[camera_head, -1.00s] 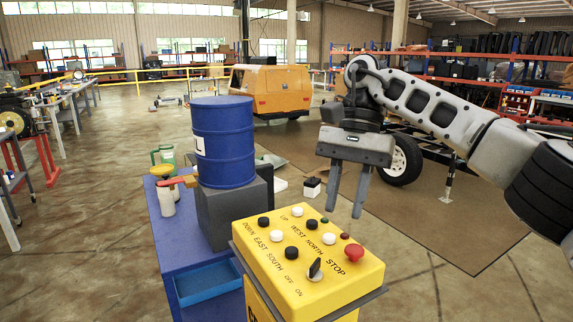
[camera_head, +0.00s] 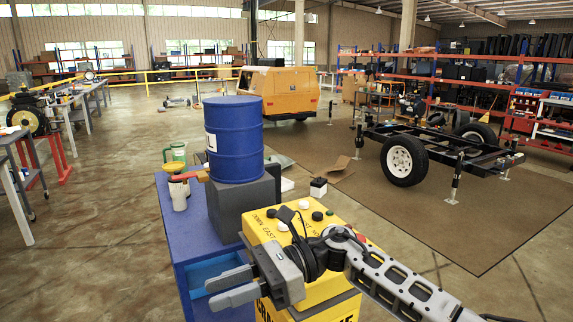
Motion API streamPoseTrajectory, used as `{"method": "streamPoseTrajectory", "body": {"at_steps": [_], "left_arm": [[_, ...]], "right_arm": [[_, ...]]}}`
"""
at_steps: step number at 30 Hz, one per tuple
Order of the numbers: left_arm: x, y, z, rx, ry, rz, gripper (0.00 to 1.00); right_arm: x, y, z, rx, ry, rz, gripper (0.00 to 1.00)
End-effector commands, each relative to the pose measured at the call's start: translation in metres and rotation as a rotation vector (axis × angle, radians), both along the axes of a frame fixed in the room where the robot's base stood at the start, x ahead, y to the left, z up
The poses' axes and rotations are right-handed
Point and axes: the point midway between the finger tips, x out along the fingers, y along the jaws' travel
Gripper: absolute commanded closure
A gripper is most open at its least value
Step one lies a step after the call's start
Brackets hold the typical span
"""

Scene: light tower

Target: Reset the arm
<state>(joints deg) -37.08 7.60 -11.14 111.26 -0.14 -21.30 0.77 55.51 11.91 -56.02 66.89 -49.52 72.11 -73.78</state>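My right gripper (camera_head: 208,293) is in front of the yellow control box (camera_head: 262,226), at its left side in the picture. Its two fingers point left, apart from each other, with nothing between them. The arm comes in from the lower right and crosses in front of the box. Several black and white buttons still show along the top of the panel. My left gripper is not in view.
A blue barrel (camera_head: 234,140) stands on a dark grey block (camera_head: 238,207) on a blue bench (camera_head: 172,222). A blue tray (camera_head: 196,271) is behind the gripper. A trailer frame (camera_head: 415,145) stands on the brown mat at the right. Open floor lies at the left.

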Motion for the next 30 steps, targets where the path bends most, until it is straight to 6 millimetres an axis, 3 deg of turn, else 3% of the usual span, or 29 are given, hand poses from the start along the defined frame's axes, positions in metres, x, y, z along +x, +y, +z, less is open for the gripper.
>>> {"method": "streamPoseTrajectory", "body": {"at_steps": [1,4,8,11,14,17,21,22,27,30], "left_arm": [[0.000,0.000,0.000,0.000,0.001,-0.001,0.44],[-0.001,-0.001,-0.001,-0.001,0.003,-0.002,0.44],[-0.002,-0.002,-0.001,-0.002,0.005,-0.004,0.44],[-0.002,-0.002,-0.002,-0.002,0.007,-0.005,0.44],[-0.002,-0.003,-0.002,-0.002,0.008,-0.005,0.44],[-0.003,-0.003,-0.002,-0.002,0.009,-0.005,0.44],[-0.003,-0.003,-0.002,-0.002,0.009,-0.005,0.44],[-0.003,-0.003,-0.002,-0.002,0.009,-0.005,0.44],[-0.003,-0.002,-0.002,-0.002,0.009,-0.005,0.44],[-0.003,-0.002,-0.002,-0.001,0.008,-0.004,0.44]], "right_arm": [[-0.007,0.008,-0.004,0.092,0.186,-0.083,0.71],[-0.002,0.009,-0.007,0.246,0.563,-0.251,0.71],[0.013,-0.017,-0.030,0.434,1.092,-0.446,0.71],[0.021,-0.052,-0.068,0.580,1.512,-0.582,0.71],[0.015,-0.097,-0.121,0.736,1.933,-0.706,0.71],[-0.009,-0.142,-0.179,0.905,2.317,-0.810,0.71],[-0.063,-0.193,-0.247,1.144,2.740,-0.922,0.71],[-0.075,-0.201,-0.258,-1.152,-2.715,0.911,0.71],[-0.133,-0.234,-0.298,-1.100,-2.386,0.793,0.71],[-0.150,-0.242,-0.307,-1.085,-2.296,0.762,0.71]]}}
